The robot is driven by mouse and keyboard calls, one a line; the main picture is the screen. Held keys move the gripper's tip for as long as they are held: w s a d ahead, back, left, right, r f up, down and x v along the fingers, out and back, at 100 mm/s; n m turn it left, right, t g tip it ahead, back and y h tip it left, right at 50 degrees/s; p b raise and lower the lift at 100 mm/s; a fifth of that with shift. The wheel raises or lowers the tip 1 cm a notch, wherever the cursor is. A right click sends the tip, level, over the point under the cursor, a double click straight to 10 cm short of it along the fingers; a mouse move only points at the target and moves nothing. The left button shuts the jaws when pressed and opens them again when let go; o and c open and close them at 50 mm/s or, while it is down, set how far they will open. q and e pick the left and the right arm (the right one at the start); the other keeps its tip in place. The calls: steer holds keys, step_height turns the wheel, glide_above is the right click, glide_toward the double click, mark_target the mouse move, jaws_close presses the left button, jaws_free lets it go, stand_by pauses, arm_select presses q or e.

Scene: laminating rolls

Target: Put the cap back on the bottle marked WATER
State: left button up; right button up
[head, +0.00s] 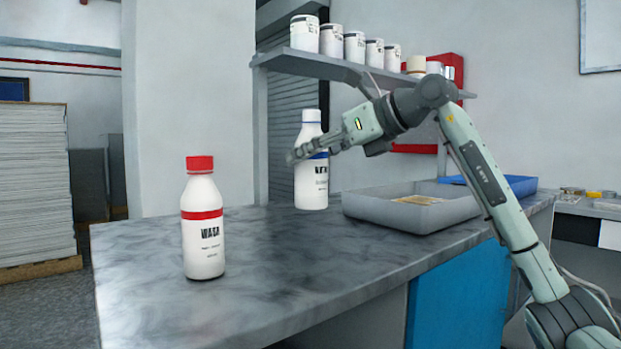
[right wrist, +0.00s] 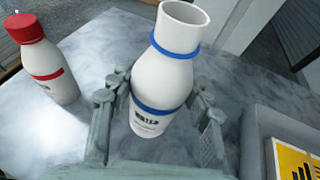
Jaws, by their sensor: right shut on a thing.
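A white bottle with a blue band and blue neck ring (head: 312,180) stands upright on the grey marbled table toward the back. In the right wrist view the same bottle (right wrist: 160,70) has an open, uncapped mouth; its small dark label is hard to read. My right gripper (head: 299,154) is shut on this bottle, with its fingers on both sides of the body in the right wrist view (right wrist: 162,98). A second white bottle (head: 203,235) has a red cap (head: 200,164) and red band and stands nearer at the left; its dark lettering is garbled. No loose cap shows. My left gripper is out of view.
A grey tray (head: 385,212) holding yellowish items lies right of the blue-banded bottle, with a blue tray (head: 520,186) behind it. A shelf (head: 300,62) with several white containers hangs above. The table (head: 270,290) is clear in front and between the bottles.

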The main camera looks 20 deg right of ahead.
step_height(320, 180, up, 2)
steer(key=shift+r, duration=0.25)
steer(key=o, duration=1)
jaws_close()
